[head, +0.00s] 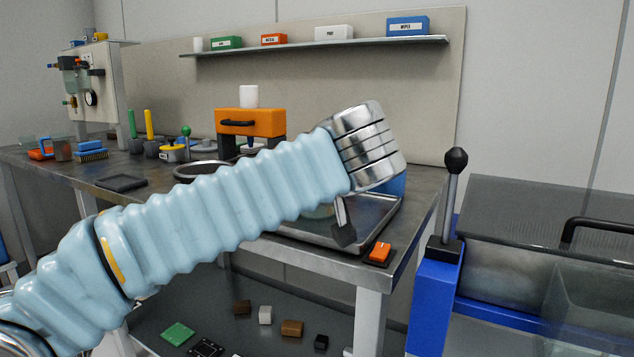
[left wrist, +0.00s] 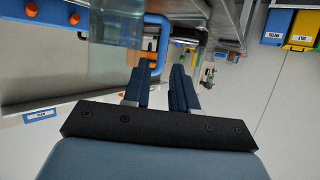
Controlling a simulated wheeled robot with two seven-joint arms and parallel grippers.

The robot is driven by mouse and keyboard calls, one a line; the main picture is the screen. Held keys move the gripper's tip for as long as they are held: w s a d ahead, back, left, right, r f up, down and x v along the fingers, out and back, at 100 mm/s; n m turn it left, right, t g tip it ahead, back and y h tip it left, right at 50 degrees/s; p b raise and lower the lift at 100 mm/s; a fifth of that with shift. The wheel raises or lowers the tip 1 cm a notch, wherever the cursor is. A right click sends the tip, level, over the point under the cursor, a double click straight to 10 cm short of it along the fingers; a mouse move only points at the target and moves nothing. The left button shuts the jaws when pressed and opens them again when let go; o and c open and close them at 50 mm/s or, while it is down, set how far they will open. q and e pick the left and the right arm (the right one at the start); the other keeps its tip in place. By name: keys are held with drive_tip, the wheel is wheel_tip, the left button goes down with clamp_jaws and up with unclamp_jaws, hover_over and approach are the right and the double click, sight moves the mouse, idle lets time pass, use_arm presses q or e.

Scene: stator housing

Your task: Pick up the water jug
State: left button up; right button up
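My left arm, in a pale blue ribbed sleeve, crosses the head view, its silver wrist over the sink-like tray. One dark fingertip of my left gripper shows below the wrist in the head view. In the left wrist view my left gripper (left wrist: 159,88) is open, with two dark blue fingers apart. A clear jug (left wrist: 115,32) with a blue handle (left wrist: 162,38) shows just beyond the fingertips. The handle lies ahead of the gap; I cannot tell whether it is between the fingers. In the head view the wrist hides most of this spot; a blue patch (head: 397,185) shows behind it. My right gripper is not in view.
The metal tray (head: 385,221) sits on the workbench, with an orange item (head: 379,252) at the bench's front corner. An orange machine (head: 250,122) stands behind the arm. A blue-framed unit with a black-knobbed lever (head: 454,160) stands at right. Small parts lie on the lower shelf.

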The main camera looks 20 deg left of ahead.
use_arm(q)
drive_tip(key=x, duration=0.6)
drive_tip(key=shift+w+a+f, duration=0.1)
drive_tip(key=shift+a, duration=0.05)
drive_tip(key=x, duration=0.5)
drive_tip(key=shift+a+f+p, duration=0.25)
drive_tip(key=shift+a+p, duration=0.05)
drive_tip(key=shift+p, duration=0.05)
clamp_jaws()
drive_tip(key=shift+r, duration=0.1)
idle(0.6)
